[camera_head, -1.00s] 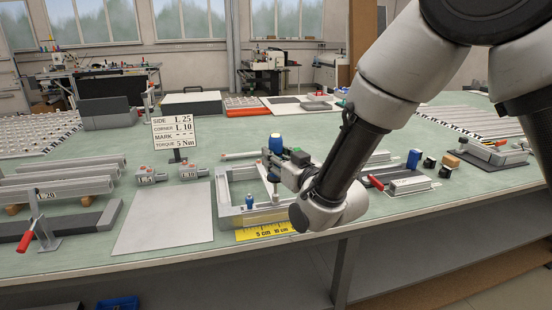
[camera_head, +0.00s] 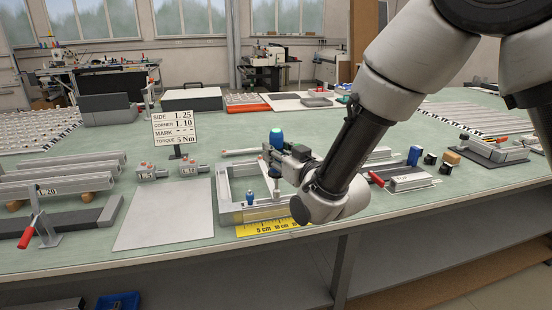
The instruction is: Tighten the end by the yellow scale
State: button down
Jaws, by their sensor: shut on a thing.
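A grey metal frame (camera_head: 224,190) lies on the green bench. The yellow scale (camera_head: 272,228) with cm marks runs along its front side. A small blue-topped piece (camera_head: 250,197) stands upright on the frame's front bar, near the left part of the scale. My gripper (camera_head: 276,160) is shut on an upright driver tool with a blue cap (camera_head: 276,139), whose top shows bright blue-green. The tool is over the inner part of the frame, behind the scale. My wrist hides the frame's right end, and I cannot tell what the tool's tip touches.
A sign (camera_head: 172,128) reads SIDE L 25, CORNER L 10, TORQUE 5 Nm. Two small labelled blocks (camera_head: 190,170) sit behind a bare grey plate (camera_head: 165,215). Profiles (camera_head: 70,175) lie left; a red-handled clamp (camera_head: 385,180) and small blocks (camera_head: 452,158) stand right.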

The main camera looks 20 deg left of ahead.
aim_at(281, 137)
jog(key=shift+r, duration=2.3)
